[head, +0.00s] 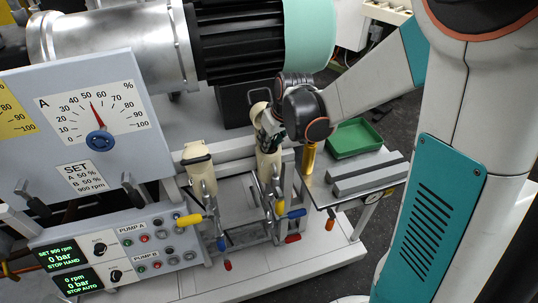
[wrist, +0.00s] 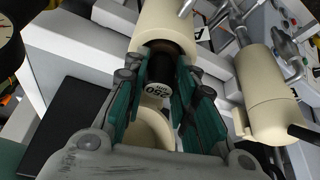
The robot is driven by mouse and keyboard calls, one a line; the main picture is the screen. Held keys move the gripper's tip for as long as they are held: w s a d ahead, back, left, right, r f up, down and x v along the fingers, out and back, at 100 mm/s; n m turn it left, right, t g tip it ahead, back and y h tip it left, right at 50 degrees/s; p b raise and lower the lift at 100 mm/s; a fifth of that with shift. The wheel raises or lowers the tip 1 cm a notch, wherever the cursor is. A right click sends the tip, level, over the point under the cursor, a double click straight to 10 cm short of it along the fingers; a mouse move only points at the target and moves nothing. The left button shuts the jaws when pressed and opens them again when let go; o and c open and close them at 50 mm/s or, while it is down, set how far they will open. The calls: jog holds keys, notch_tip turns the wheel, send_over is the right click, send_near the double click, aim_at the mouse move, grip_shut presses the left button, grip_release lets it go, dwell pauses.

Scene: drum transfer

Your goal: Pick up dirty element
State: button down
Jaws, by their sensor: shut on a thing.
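My gripper (wrist: 162,76) has its teal fingers on both sides of a dark cylindrical element (wrist: 160,66) with a pale end label reading 250, and is shut on it. Cream housing parts show above (wrist: 155,24) and below (wrist: 150,132) the element in the wrist view. I cannot tell how far the element sits inside the housing. In the head view my gripper (head: 266,122) is at the top of the right cream housing (head: 268,168), and its fingers hide the element there.
The left cream housing (head: 197,160) stands beside, with coloured valve handles below. To the right, a side table holds a green tray (head: 354,145), grey bars (head: 368,178) and an upright gold cylinder (head: 309,158). A large motor (head: 240,40) is behind.

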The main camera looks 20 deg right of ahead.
notch_tip(320, 180, up, 41)
jog(key=p, duration=1.5)
dwell(1.3)
jog(key=shift+s+f, duration=0.1)
